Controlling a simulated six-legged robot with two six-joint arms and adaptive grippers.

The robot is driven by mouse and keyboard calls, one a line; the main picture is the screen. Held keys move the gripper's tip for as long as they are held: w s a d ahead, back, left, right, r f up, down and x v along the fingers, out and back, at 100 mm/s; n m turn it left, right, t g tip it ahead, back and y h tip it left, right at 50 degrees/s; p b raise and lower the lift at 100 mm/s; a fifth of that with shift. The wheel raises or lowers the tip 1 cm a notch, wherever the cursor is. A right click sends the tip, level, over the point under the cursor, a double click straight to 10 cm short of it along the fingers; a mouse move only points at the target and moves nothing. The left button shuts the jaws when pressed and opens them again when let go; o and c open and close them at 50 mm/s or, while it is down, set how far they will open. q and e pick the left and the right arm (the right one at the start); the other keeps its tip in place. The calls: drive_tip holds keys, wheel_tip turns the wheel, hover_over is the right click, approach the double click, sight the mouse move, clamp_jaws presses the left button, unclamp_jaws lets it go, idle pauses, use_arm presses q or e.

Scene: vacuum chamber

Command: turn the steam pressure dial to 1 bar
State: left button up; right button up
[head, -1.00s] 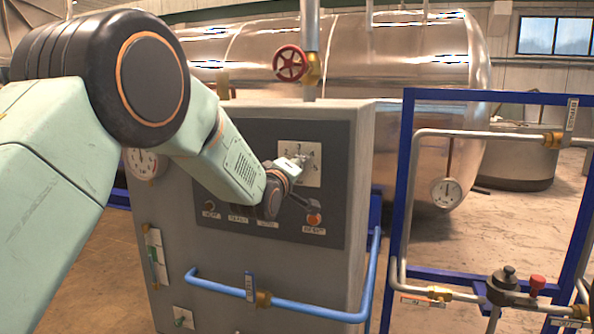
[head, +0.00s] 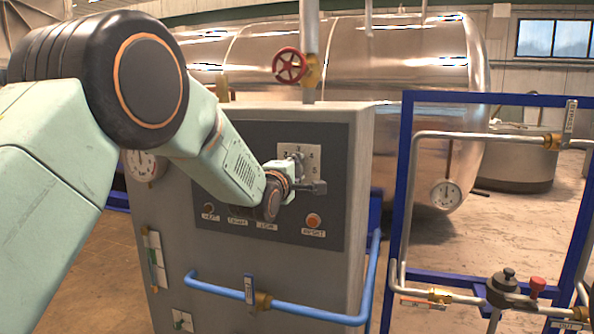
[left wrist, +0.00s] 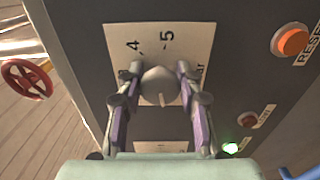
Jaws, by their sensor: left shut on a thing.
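The steam pressure dial is a grey knob (left wrist: 160,88) on a white scale plate (left wrist: 118,38) set in a dark panel. In the left wrist view, 4 and 5 show beyond the knob, and a pale mark shows on its near side. In the head view, my left gripper (head: 299,168) partly covers the scale plate (head: 314,158). My right gripper is not in view.
An orange reset button (head: 313,220) sits below the dial. A red valve wheel (head: 289,65) is above the cabinet. A blue pipe (head: 310,311) crosses the cabinet's front. A blue frame (head: 407,190) with pipes stands to the right.

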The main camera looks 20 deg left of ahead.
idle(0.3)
use_arm(q)
drive_tip(key=o, duration=1.2)
drive_tip(key=shift+s+a, duration=0.15)
drive_tip(key=shift+a, duration=0.05)
drive_tip(key=shift+d, duration=0.1)
drive_tip(key=shift+d, duration=0.1)
drive_tip(key=s, duration=1.2)
drive_tip(key=shift+a, duration=0.25)
drive_tip(key=shift+w, duration=0.15)
